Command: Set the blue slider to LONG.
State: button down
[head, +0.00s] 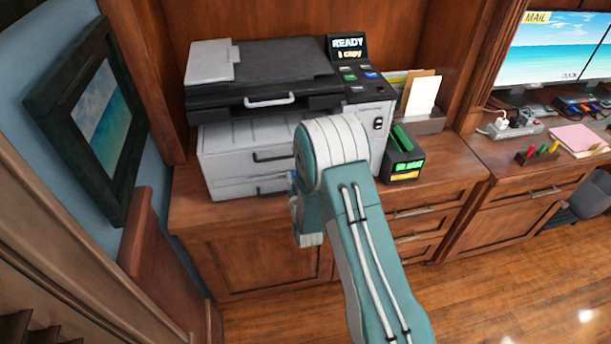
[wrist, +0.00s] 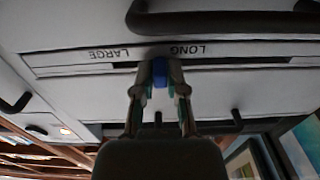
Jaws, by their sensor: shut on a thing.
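The blue slider (wrist: 160,72) sits in a narrow slot on the white printer front in the upside-down wrist view. The upside-down word LONG (wrist: 187,50) is just right of the slider, and LARGE (wrist: 108,54) is farther left. A dark stretch of slot shows between LARGE and the slider. My gripper (wrist: 159,76) is shut on the slider, a finger on each side. In the head view, my arm covers the front of the printer (head: 232,148) and hides most of the gripper and the slider.
A dark drawer handle (wrist: 230,22) runs close to the slot in the wrist view. A card box (head: 403,160) and an envelope holder (head: 428,121) stand right of the printer. A framed picture (head: 72,110) hangs on the left wall. Bare cabinet top (head: 190,200) lies at the printer's left.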

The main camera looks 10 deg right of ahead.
jog(key=shift+a, duration=0.7)
jog(key=c, duration=0.7)
grip_release()
jog(key=shift+d, duration=0.1)
jog(key=shift+w, duration=0.1)
jog(key=s, duration=1.2)
jog(key=shift+f, duration=0.1)
